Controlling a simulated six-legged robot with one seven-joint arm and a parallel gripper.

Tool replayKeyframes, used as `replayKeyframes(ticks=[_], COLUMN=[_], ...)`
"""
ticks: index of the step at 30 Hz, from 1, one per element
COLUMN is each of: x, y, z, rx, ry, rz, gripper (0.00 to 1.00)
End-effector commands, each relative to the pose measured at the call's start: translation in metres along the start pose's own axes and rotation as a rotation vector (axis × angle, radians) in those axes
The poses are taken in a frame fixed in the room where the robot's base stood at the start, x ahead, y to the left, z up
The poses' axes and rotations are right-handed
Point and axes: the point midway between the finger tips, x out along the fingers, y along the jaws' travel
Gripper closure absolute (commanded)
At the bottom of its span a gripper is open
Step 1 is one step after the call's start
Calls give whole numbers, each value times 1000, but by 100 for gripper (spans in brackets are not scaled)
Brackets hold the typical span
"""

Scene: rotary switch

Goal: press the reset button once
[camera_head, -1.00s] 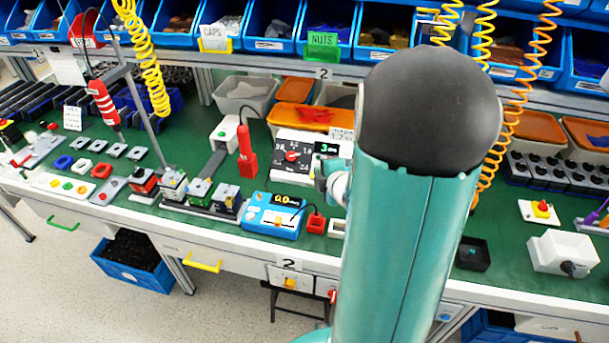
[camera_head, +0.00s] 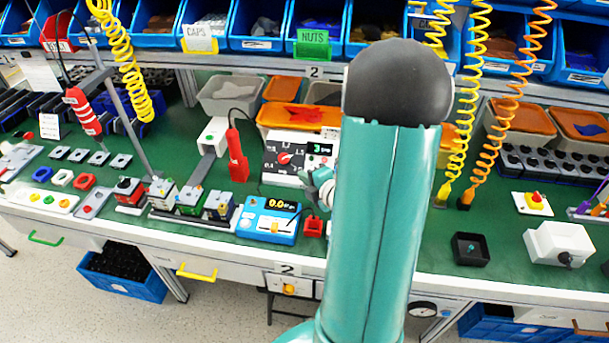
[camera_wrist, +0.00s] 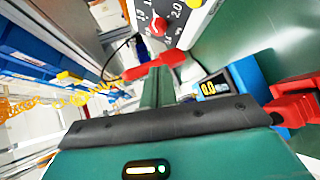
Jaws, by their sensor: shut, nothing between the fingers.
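A white-edged instrument with a dark dial face (camera_head: 273,171) stands on the green bench in the head view. It has a red knob (camera_head: 285,158) and a green-lit display (camera_head: 320,148). In the wrist view the red knob (camera_wrist: 158,27) shows near the top, with a round yellow button (camera_wrist: 195,3) cut off by the frame edge. No reset label is readable, so I cannot tell for certain which button is reset. My gripper (camera_head: 312,182) is at the instrument's lower right, partly behind my arm. In the wrist view its shut, empty fingers (camera_wrist: 157,80) point towards the instrument. Contact cannot be told.
A blue meter (camera_head: 268,220) sits in front of the instrument, with a small red block (camera_head: 313,226) beside it. A red corded tool (camera_head: 237,155) stands to the left. Bins (camera_head: 290,117) are behind.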

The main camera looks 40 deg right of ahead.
Motion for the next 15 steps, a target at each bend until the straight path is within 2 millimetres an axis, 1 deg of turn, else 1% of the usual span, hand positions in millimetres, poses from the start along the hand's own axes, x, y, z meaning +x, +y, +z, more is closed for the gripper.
replayKeyframes(ticks=[8,11,15], x=[-1,2,13], y=[-1,-3,-11], z=[0,2,10], rx=[0,0,1], ry=[0,0,0], rz=[-1,-1,-2], gripper=[100,100,100])
